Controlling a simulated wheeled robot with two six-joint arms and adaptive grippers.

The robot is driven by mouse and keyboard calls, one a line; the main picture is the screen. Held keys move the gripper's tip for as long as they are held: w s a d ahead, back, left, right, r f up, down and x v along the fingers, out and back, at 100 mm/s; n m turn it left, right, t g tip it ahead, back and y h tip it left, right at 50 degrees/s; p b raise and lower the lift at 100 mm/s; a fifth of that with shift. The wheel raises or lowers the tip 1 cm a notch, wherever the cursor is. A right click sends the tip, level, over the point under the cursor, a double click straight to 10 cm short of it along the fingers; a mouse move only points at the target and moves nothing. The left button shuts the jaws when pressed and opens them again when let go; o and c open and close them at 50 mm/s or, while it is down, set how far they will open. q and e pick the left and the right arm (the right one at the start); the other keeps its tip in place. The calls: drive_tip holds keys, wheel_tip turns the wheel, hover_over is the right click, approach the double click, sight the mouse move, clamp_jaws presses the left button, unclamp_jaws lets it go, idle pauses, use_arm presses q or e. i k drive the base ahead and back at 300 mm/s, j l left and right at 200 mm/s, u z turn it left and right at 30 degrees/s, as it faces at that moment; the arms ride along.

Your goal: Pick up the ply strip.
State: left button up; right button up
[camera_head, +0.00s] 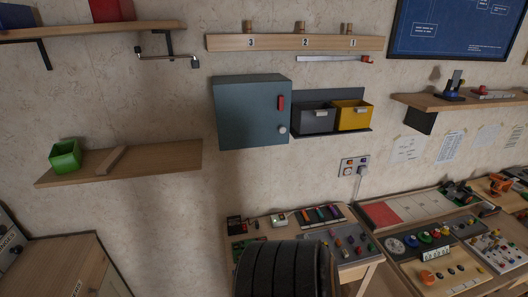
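A light wooden strip (110,160), which looks like the ply strip, lies on the lower left wall shelf (168,158). It rests at an angle across the shelf, to the right of a green open box (65,155). Neither of my grippers shows in the head view, so their state and distance to the strip cannot be seen.
A grey-blue cabinet (248,112) hangs right of the shelf, beside a grey bin (314,119) and a yellow bin (352,115). A shelf (85,31) with a red box (111,10) is above. A wooden cabinet (50,268) stands below left.

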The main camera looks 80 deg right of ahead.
sight(113, 157)
drive_tip(key=z, duration=1.35)
drive_tip(key=l+u, duration=0.1)
drive_tip(key=u, duration=0.3)
drive_tip(key=k+l+u, duration=0.1)
drive_tip(key=u, duration=0.3)
drive_tip(key=k+l+u, duration=0.1)
drive_tip(key=u, duration=0.25)
drive_tip(key=l+u, duration=0.1)
drive_tip(key=u, duration=0.3)
drive_tip(key=k+j, duration=0.05)
